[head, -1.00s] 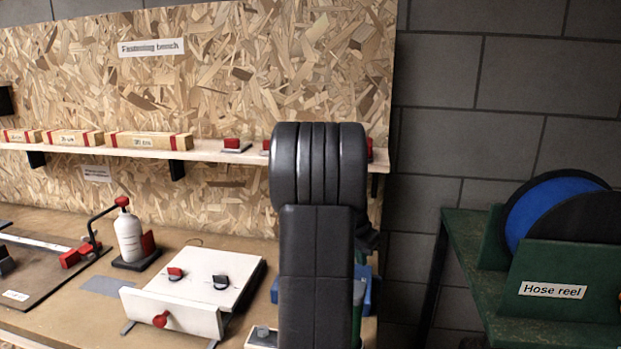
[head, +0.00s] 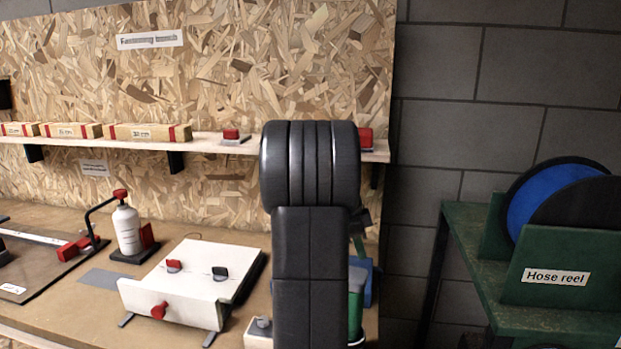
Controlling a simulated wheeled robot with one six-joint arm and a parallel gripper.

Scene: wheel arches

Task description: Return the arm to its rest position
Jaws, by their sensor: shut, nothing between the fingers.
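My arm (head: 310,240) rises in the middle of the head view, a black padded link with a thick rounded joint at its top. It stands in front of the bench and the shelf. A small dark part shows behind its right side, but I cannot tell what it is. My gripper's fingers do not show; the arm may hide them.
Behind the arm is a bench (head: 200,246) with a white box (head: 225,265), a white bottle (head: 127,231) and a green object (head: 356,308). A shelf (head: 214,146) holds wooden blocks and red-topped pieces. A green hose reel stand (head: 470,250) is at right.

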